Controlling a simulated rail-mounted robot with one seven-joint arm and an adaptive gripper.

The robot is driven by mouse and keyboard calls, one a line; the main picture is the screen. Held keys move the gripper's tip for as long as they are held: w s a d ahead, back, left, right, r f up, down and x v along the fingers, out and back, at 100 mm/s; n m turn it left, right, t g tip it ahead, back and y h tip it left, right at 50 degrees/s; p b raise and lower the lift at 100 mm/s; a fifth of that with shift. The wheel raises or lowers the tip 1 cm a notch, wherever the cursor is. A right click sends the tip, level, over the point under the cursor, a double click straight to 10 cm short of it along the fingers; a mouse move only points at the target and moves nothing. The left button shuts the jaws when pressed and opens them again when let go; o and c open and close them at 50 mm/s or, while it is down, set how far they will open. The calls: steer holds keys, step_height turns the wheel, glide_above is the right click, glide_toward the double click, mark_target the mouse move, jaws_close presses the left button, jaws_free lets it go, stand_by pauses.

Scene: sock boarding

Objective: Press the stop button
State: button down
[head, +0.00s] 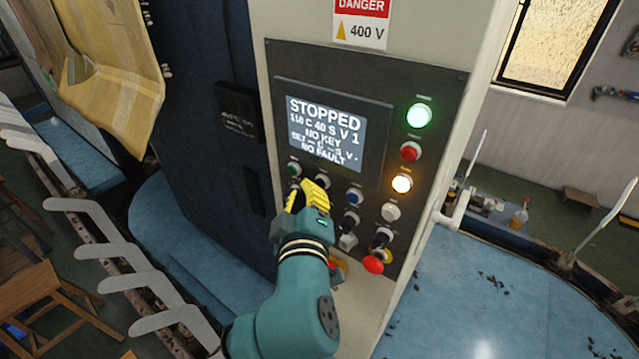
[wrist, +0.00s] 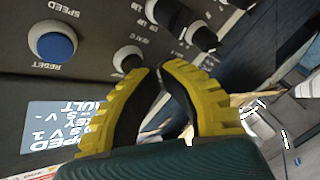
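The dark control panel (head: 400,110) carries the buttons; its screen (head: 325,130) reads STOPPED and NO FAULT. My gripper (head: 311,186) has yellow fingers in front of the panel's lower left button row. A pale round button (head: 322,181) shows just beyond the fingertips. In the wrist view, my gripper (wrist: 161,69) has its fingertips together with nothing visible between them, and a pale button (wrist: 127,58) lies close to the left fingertip. I cannot read that button's label or tell whether the gripper touches it. The blue button (wrist: 52,45), labelled RESET, stands apart from the fingers.
A green button (head: 294,169) is left of the pale one. A red mushroom knob (head: 374,264) sticks out at lower right, near several dark switches. A lit green lamp (head: 419,116), a red lamp (head: 410,151) and a lit amber lamp (head: 402,183) line the panel's right.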

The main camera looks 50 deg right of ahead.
steer(key=shift+a, duration=0.35)
steer(key=a, duration=0.5)
steer(key=shift+s+b, duration=0.1)
steer(key=shift+b, duration=0.25)
stand_by(0.6)
steer(key=s+a+r+t+y+p, duration=0.2)
steer(key=a+r+t+y, duration=0.3)
steer(key=a+r, duration=0.4)
steer(key=s+a+r+t+y+p, duration=0.1)
steer(key=a+r+t+y+p, duration=0.3)
steer(key=a+r+t+y, duration=0.2)
steer(key=a+r+y, duration=0.2)
steer(key=a+r, duration=0.2)
steer(key=shift+s+a, duration=0.3)
steer(key=shift+s, duration=0.1)
